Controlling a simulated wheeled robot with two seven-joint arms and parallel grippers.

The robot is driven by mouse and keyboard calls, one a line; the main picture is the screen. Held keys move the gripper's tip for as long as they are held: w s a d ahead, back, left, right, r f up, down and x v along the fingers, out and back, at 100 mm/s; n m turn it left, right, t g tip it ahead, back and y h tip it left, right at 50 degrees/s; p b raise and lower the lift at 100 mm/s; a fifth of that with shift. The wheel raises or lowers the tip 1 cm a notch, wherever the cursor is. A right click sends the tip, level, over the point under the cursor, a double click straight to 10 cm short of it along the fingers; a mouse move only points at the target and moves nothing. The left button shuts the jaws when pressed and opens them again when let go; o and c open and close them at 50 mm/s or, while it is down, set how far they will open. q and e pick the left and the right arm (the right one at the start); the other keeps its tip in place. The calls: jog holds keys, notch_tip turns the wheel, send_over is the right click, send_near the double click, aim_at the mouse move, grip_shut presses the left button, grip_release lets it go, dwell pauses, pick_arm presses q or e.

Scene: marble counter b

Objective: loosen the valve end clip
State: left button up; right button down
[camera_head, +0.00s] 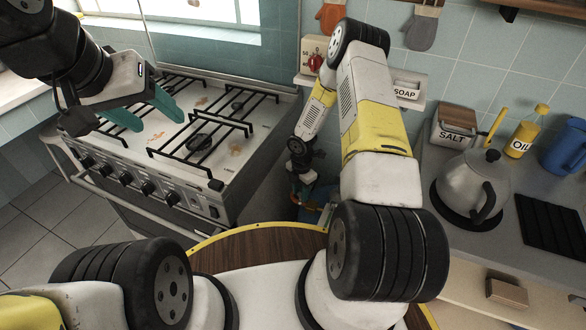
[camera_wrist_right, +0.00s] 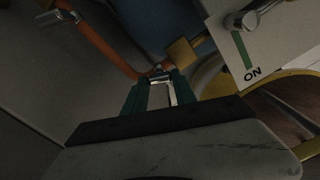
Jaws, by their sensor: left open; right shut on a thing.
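In the right wrist view, the orange hose (camera_wrist_right: 108,55) runs from upper left to a metal clip (camera_wrist_right: 160,74) at its lower end. A brass-yellow fitting (camera_wrist_right: 182,52) sits close to this end. My right gripper (camera_wrist_right: 158,84) is shut on the clip with its teal fingertips. A second metal clip (camera_wrist_right: 57,18) is at the hose's upper left end. My left gripper (camera_head: 160,121) is open and empty above the stove, far from the hose. In the head view my right gripper (camera_head: 303,180) is low in the gap beside the stove, with its fingertips hard to see.
A blue cylinder (camera_wrist_right: 148,22) stands behind the hose. A white panel (camera_wrist_right: 285,52) marked ON carries a metal lever (camera_wrist_right: 241,22). The stove (camera_head: 205,140) borders the gap on the left. The counter on the right holds a kettle (camera_head: 470,185).

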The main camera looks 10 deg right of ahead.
aim_at(300, 194)
jog(key=shift+w, duration=0.1)
jog(key=c, duration=1)
grip_release()
notch_tip(300, 194, up, 8)
jog(key=shift+f, duration=0.1)
